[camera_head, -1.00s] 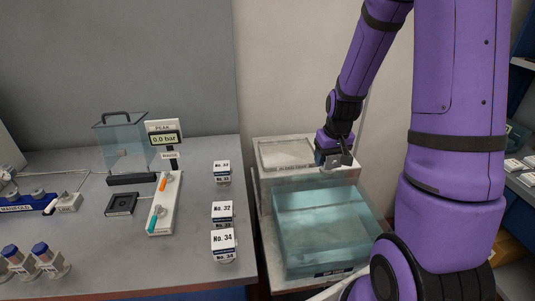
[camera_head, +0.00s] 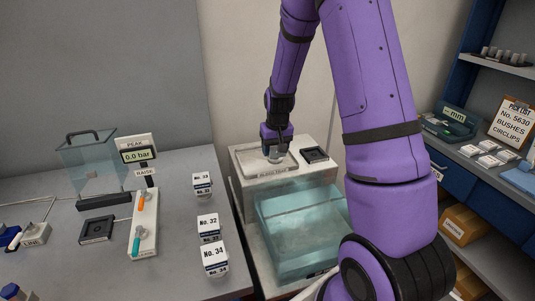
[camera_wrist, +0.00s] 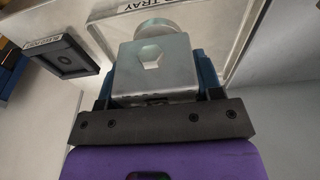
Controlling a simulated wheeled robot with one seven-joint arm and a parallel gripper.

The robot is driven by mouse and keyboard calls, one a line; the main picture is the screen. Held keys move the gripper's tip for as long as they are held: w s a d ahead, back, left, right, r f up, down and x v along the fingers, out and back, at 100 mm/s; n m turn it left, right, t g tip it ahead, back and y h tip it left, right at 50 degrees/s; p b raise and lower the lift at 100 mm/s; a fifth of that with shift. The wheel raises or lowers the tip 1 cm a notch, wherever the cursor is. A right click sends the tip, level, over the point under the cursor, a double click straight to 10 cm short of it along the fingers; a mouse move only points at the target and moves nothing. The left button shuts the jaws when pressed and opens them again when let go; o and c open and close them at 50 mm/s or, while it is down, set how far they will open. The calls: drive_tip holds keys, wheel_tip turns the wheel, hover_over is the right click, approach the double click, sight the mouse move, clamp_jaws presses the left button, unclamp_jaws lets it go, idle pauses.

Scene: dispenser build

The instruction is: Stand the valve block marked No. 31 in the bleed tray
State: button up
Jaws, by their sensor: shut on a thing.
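My gripper (camera_head: 276,146) is over the bleed tray (camera_head: 247,161), a shallow pale tray on top of a light box. In the wrist view my gripper (camera_wrist: 155,98) is shut on a grey metal valve block (camera_wrist: 125,72) with a hexagonal recess and a round end. The block also shows small under my gripper in the head view (camera_head: 275,158). Its number cannot be read. The tray rim and part of its label show behind the block in the wrist view (camera_wrist: 222,45). Whether the block touches the tray floor, I cannot tell.
A black square fixture (camera_head: 315,154) sits right of the tray. A clear bluish tank (camera_head: 300,225) stands in front. Blocks marked No. 32 (camera_head: 208,224) and No. 34 (camera_head: 215,253), plus one farther back (camera_head: 202,181), stand on the left bench. Shelves (camera_head: 490,140) are at right.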

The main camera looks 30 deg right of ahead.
drive_tip(key=shift+w+a+f, duration=0.1)
drive_tip(key=shift+w+a, duration=0.05)
drive_tip(key=shift+w, duration=0.8)
drive_tip(key=shift+w+a+f, duration=0.1)
drive_tip(key=shift+w, duration=0.8)
drive_tip(key=shift+f, duration=1.7)
drive_tip(key=shift+f, duration=0.15)
drive_tip(key=o, duration=1.4)
